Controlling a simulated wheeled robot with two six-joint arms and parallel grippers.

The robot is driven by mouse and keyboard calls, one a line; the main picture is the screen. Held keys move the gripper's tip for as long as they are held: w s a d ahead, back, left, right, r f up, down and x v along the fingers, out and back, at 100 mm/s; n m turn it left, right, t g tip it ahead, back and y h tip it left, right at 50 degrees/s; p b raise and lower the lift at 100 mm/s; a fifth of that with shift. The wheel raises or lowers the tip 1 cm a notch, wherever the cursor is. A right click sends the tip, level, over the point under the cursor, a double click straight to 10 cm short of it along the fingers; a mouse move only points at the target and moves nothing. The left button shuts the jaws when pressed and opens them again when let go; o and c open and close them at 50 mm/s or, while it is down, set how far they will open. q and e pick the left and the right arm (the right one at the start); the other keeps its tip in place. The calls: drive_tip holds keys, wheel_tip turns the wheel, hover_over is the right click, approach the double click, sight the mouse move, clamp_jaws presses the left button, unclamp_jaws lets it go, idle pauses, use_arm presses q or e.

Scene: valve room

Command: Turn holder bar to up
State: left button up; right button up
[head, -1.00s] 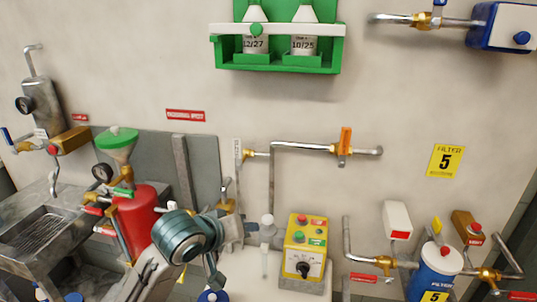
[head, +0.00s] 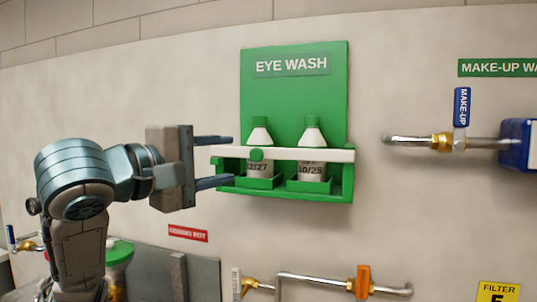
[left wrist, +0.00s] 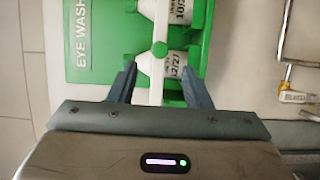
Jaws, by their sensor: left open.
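The white holder bar (head: 300,154) lies level across the front of the green eye wash station (head: 290,100), in front of two white bottles with green caps. A round green knob (head: 256,154) sits on the bar, left of its middle. My left gripper (head: 228,161) is open at the bar's left end, its fingers one above and one below the bar's height. In the left wrist view the bar (left wrist: 157,85) runs between the two open fingers (left wrist: 158,82), with the green knob (left wrist: 159,48) beyond the fingertips. I cannot tell whether the fingers touch the bar. My right gripper is not in view.
A blue make-up valve handle (head: 461,106) on a pipe is at the right. An orange valve handle (head: 363,281) is below the station. A red sign (head: 188,233) is on the wall below my gripper. The wall between station and make-up pipe is bare.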

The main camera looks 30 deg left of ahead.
sight(255, 154)
use_arm(q)
drive_tip(key=w+p, duration=0.1)
drive_tip(key=w, duration=0.2)
drive_tip(key=w+d+p, duration=0.1)
drive_tip(key=w, duration=0.2)
drive_tip(key=w+p, duration=0.2)
drive_tip(key=w, duration=0.1)
drive_tip(key=shift+d+r, duration=0.1)
drive_tip(key=shift+d, duration=0.15)
drive_tip(key=shift+w, duration=0.3)
drive_tip(key=shift+w+d, duration=0.1)
drive_tip(key=shift+w, duration=0.35)
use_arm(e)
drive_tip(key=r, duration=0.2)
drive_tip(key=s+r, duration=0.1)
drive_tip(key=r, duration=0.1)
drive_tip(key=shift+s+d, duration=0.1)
use_arm(q)
clamp_jaws()
